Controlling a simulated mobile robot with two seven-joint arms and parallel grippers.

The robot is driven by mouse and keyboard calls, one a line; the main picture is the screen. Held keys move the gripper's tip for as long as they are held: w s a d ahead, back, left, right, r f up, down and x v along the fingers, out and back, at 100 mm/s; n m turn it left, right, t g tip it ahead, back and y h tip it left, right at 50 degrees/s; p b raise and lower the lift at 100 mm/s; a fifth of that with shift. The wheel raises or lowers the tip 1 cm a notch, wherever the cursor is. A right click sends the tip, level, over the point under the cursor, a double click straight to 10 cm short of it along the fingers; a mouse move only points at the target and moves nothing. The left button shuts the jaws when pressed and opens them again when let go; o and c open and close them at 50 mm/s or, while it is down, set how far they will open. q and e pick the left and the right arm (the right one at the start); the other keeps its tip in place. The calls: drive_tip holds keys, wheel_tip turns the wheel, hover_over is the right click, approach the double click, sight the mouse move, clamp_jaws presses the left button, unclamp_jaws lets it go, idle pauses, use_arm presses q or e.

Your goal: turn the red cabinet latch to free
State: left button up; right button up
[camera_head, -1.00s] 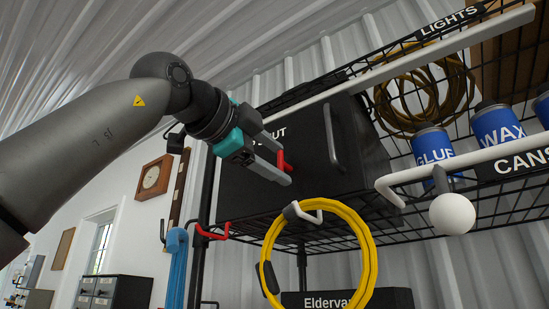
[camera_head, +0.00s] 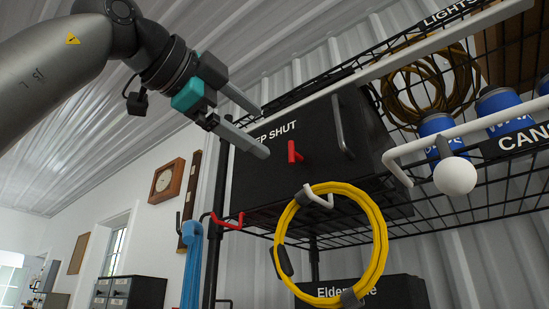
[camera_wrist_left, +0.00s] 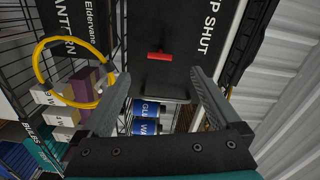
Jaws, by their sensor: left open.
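The red cabinet latch (camera_head: 293,152) is on the front of the black cabinet (camera_head: 262,178), below its white lettering ending in "SHUT". In the head view its longer part stands about upright, with a short stub to the right. The latch also shows in the left wrist view (camera_wrist_left: 160,56), ahead of and between the fingers. My left gripper (camera_head: 262,133) is open and empty, up and left of the latch and apart from it. Its two fingers also show in the left wrist view (camera_wrist_left: 158,76). My right gripper is not in view.
A black handle (camera_head: 341,128) is right of the latch. A yellow cable coil (camera_head: 377,235) hangs on a white hook below. A red hook (camera_head: 228,222) is at lower left.

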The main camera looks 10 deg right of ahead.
use_arm(q)
drive_tip(key=b+v, duration=0.1)
drive_tip(key=v, duration=0.5)
drive_tip(key=shift+s, duration=0.15)
drive_tip(key=shift+a, duration=0.1)
